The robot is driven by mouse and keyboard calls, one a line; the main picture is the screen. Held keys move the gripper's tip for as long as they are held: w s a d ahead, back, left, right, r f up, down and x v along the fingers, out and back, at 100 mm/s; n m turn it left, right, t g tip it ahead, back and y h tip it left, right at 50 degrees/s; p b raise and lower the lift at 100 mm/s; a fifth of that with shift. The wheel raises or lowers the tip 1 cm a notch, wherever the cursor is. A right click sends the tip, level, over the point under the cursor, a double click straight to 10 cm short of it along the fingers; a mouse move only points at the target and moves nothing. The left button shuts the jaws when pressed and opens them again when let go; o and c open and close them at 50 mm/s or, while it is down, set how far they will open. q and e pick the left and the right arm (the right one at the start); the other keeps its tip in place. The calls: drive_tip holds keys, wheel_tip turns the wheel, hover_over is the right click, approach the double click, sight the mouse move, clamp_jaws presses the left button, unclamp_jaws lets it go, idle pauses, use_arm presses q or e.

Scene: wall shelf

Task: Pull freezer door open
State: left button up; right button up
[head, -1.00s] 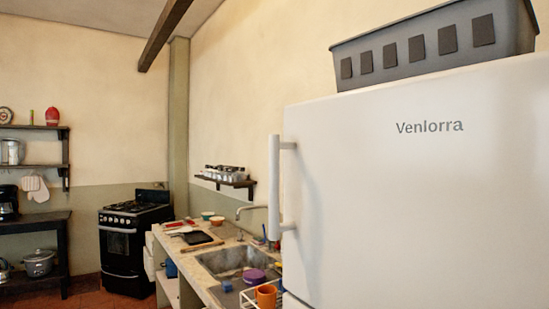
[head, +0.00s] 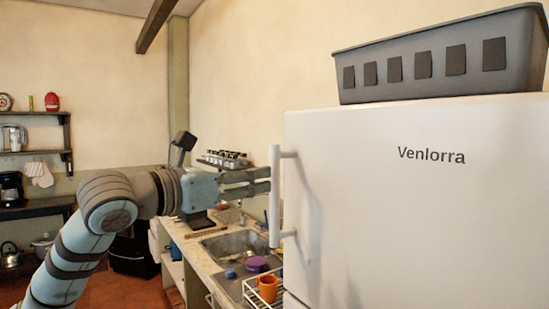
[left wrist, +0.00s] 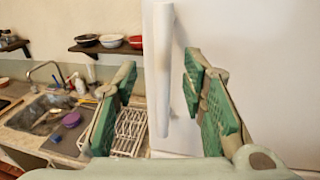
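The white freezer door (head: 400,200), marked "Venlorra", fills the right of the head view and looks shut. Its upright white handle (head: 274,205) runs along the door's left edge. My left gripper (head: 266,181) points right, with its fingertips close to the handle. In the left wrist view my left gripper (left wrist: 161,72) is open, with green-padded fingers on either side of the handle (left wrist: 159,95). A gap shows between each finger and the handle, so it is not gripped. My right gripper is in neither view.
A grey bin (head: 440,60) stands on top of the fridge. Left of the fridge is a counter with a sink (head: 238,246), a white dish rack (left wrist: 128,128) and an orange cup (head: 268,288). A small wall shelf (left wrist: 105,48) holds bowls.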

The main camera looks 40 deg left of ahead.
use_arm(q)
drive_tip(key=w+d+p, duration=0.1)
drive_tip(key=w+p, duration=0.2)
drive_tip(key=w, duration=0.3)
drive_tip(key=shift+w+r+p, duration=0.3)
drive_tip(key=shift+a+f, duration=0.1)
drive_tip(key=shift+f, duration=0.05)
drive_tip(key=shift+c, duration=0.6)
clamp_jaws()
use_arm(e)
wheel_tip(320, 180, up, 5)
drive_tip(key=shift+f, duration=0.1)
